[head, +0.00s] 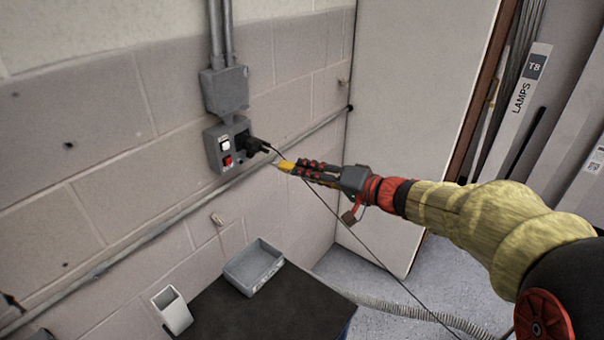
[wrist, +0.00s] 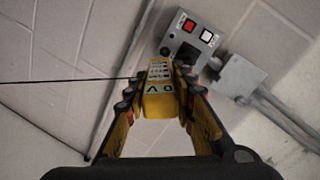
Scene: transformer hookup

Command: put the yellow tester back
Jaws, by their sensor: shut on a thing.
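The yellow tester (wrist: 158,98) is between the fingers of my gripper (wrist: 158,84), which is shut on it. Its labelled face is toward the wrist camera and its far end points toward the wall. In the head view the yellow end of the tester (head: 286,165) sticks out past my gripper (head: 300,170), just right of the black plug in the wall box. I cannot tell whether the tester touches anything there. A pale open-topped holder (head: 172,311) stands at the left on the dark-topped surface, and it looks empty.
The grey wall box (head: 222,150) has a white switch, a red switch and a black plug (head: 256,144). A black cable hangs from it past my gripper. A grey tray (head: 253,267) lies on the dark tabletop (head: 240,315), right of the holder. Lamp boxes (head: 515,110) stand at the right.

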